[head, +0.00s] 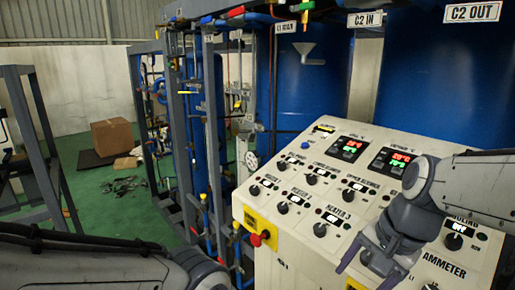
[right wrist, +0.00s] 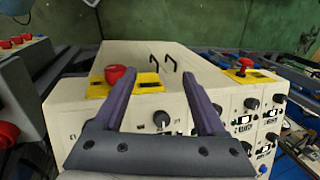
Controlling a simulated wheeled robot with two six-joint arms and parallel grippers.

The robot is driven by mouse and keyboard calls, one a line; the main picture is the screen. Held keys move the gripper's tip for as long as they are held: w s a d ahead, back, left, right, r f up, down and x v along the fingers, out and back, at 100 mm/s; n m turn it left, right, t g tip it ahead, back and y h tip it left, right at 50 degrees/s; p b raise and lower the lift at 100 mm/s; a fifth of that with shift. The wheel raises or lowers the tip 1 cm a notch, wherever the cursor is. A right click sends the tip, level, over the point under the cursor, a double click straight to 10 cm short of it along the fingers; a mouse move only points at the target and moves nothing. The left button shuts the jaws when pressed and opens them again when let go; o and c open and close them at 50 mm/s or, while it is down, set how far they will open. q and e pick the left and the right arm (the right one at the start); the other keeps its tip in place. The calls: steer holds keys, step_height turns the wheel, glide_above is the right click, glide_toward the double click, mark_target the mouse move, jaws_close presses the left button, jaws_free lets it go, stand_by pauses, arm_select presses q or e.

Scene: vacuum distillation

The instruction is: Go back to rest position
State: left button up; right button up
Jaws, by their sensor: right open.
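My right gripper (head: 366,274) is open over the lower right part of the sloped white control panel (head: 300,222). In the right wrist view its two purple-grey fingers (right wrist: 157,80) are spread and hold nothing. A black knob (right wrist: 162,120) shows between the fingers in that view; I cannot tell how far the fingers are from the panel face. My left arm comes in at the bottom left of the head view, low beside the panel, and its gripper is out of view.
The panel carries several black knobs, two lit displays (head: 348,148) and a red emergency button (head: 258,239) on a yellow plate. Blue tanks (head: 310,85) and pipe frames stand behind. A cardboard box (head: 112,137) lies on the open green floor at left.

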steer(key=s+a+f+n+g+h+b, duration=0.1)
steer(key=s+a+f+n+g+b, duration=0.1)
steer(key=s+a+f+n, duration=0.8)
steer(key=s+a+n, duration=0.2)
steer(key=a+n, duration=0.1)
steer(key=n, duration=0.4)
steer(key=shift+s+a+f, duration=0.25)
steer(key=shift+a+f, duration=0.1)
steer(key=shift+f, duration=0.05)
stand_by(2.0)
